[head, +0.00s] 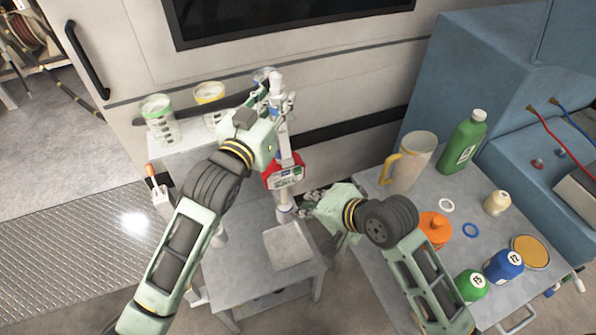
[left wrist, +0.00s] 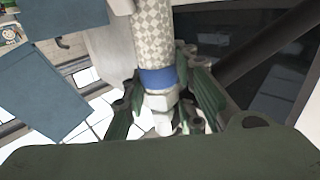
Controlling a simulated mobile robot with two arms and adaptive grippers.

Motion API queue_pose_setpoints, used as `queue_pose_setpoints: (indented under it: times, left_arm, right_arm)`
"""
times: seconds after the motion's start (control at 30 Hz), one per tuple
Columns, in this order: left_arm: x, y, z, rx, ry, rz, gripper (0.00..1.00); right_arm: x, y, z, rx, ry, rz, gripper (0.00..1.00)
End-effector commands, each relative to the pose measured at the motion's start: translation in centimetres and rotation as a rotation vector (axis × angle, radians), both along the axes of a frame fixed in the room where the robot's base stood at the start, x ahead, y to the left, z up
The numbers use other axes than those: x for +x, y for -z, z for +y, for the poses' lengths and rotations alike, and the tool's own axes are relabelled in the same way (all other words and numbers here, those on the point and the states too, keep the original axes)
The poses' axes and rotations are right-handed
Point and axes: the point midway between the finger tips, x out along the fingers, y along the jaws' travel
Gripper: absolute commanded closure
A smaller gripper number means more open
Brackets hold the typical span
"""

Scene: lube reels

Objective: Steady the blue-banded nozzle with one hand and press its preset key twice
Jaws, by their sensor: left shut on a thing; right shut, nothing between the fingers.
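The nozzle stands roughly upright in the middle of the head view, with a red meter body (head: 284,176) that carries a small display and keys. The single keys are too small to tell apart. My left gripper (head: 279,108) is shut on the nozzle above the meter. In the left wrist view its dark green fingers sit on both sides of the nozzle near the blue band (left wrist: 158,78), beside a pale hex fitting (left wrist: 160,99). My right gripper (head: 309,206) is shut and empty, low and to the right of the meter, apart from it in the picture.
Clear measures with green (head: 158,107) and yellow (head: 209,93) rims stand left of the nozzle. A square grey plate (head: 288,246) lies on the stand below. The right-hand table holds a beige jug (head: 410,162), a green bottle (head: 463,143), an orange container (head: 435,228) and several small bottles.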

Motion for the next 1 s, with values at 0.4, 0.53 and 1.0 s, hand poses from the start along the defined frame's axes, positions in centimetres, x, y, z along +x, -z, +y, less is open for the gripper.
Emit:
queue_pose_setpoints:
  times: [0.4,0.53,1.0]
  left_arm:
    - [0.0,0.0,0.0,-0.001,0.001,0.002,0.52]
    - [0.0,0.0,0.0,-0.001,0.0,0.0,0.52]
    - [-5.0,0.2,2.6,0.0,0.0,0.003,0.52]
  right_arm:
    - [0.0,0.0,0.0,0.0,0.0,0.0,1.0]
    - [0.0,0.0,0.0,0.0,0.0,0.0,1.0]
    - [0.0,0.0,0.0,0.0,0.0,0.0,1.0]
